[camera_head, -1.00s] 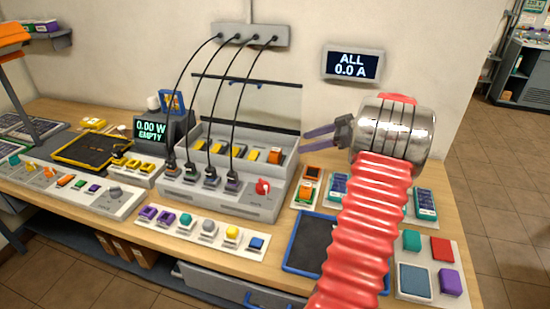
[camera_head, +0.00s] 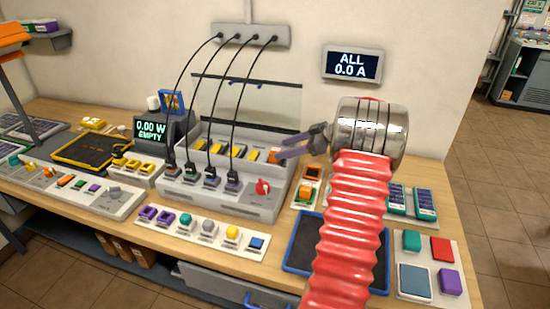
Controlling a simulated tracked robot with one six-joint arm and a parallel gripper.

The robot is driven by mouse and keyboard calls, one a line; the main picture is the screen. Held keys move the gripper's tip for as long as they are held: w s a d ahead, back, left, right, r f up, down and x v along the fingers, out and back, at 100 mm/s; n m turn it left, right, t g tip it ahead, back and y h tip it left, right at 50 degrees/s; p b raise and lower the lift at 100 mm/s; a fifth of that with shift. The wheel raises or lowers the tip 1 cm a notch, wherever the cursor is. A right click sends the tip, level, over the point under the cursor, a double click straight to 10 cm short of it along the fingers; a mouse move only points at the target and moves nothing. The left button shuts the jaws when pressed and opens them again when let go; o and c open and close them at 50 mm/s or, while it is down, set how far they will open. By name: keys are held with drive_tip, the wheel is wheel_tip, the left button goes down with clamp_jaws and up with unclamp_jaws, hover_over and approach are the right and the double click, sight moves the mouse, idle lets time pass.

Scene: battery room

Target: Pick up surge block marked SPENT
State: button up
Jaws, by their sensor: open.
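My gripper (camera_head: 281,151) is open, with its grey-purple fingers pointing left at the right end of an open grey case (camera_head: 262,207). Yellow blocks (camera_head: 222,149) and an orange block (camera_head: 274,155) stand in the case's back row. The fingertips overlap the orange block in this view; I cannot tell whether they touch it. No SPENT marking is readable, so I cannot tell which block is the surge block. Nothing shows between the fingers.
Black cables (camera_head: 237,100) run from a wall box (camera_head: 250,35) to plugs at the case's front. A red knob (camera_head: 263,187) sits on its front right. A blue-edged dark tray (camera_head: 302,240) and strips of coloured blocks (camera_head: 208,228) lie in front.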

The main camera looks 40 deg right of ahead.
sight(275, 151)
drive_tip(key=shift+f+x, duration=0.25)
drive_tip(key=shift+x, duration=2.35)
drive_tip(key=shift+s+d, duration=0.1)
drive_tip(key=shift+d, duration=0.05)
drive_tip(key=shift+c, duration=0.4)
drive_tip(key=c, duration=1.1)
